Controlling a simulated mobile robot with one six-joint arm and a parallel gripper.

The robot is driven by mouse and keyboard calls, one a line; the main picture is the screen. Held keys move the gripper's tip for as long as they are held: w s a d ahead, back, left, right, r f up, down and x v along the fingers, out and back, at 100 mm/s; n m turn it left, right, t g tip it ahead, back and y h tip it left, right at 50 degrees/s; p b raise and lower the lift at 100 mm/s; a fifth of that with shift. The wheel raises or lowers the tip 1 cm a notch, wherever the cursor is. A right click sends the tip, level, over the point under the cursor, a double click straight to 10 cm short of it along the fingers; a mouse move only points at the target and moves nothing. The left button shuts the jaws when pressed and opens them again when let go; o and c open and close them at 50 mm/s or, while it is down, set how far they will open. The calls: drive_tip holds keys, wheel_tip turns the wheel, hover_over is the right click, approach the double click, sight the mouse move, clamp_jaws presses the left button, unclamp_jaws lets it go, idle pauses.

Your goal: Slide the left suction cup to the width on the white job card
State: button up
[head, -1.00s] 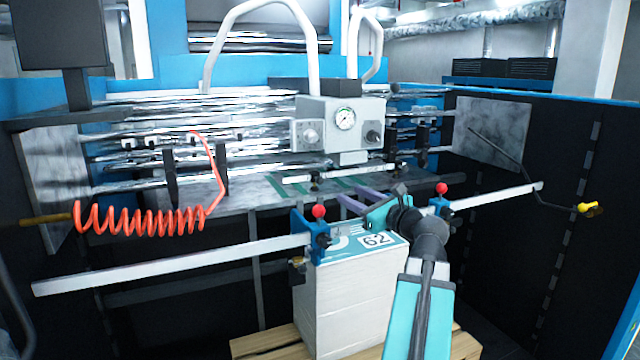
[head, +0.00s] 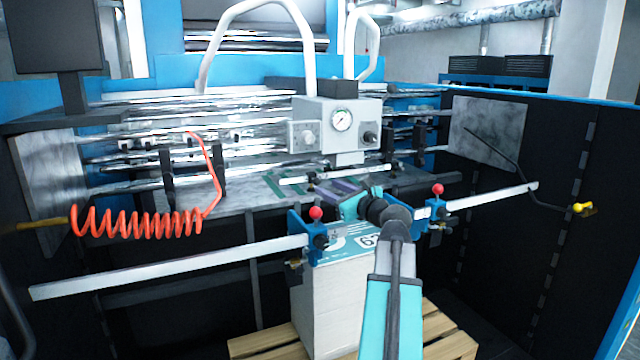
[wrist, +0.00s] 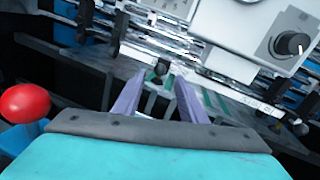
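The left suction cup (head: 308,240) is a blue bracket with a red knob on the white cross bar, above the left edge of the paper stack. Its red knob appears at the left edge of the wrist view (wrist: 24,103). The white job card (head: 366,241) lies on top of the stack; its number starts with 6, and my arm hides the rest. My gripper (head: 334,188) is up and beyond the bar, to the right of the left cup and apart from it. In the wrist view its two purple fingers (wrist: 160,92) are spread with nothing between them.
The right suction cup (head: 437,212), also with a red knob, sits on the bar right of my arm. The paper stack (head: 328,305) stands on a wooden pallet (head: 262,344). A gauge box (head: 338,125) stands behind my gripper. A red coiled hose (head: 135,222) hangs left.

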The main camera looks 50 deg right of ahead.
sight(319, 183)
drive_tip(key=shift+w+d+p, duration=0.2)
drive_tip(key=shift+w+d, duration=0.05)
drive_tip(key=shift+w, duration=1.05)
drive_tip(key=shift+w+d+p, duration=0.2)
drive_tip(key=shift+w+d, duration=0.05)
drive_tip(key=shift+w, duration=1.05)
clamp_jaws()
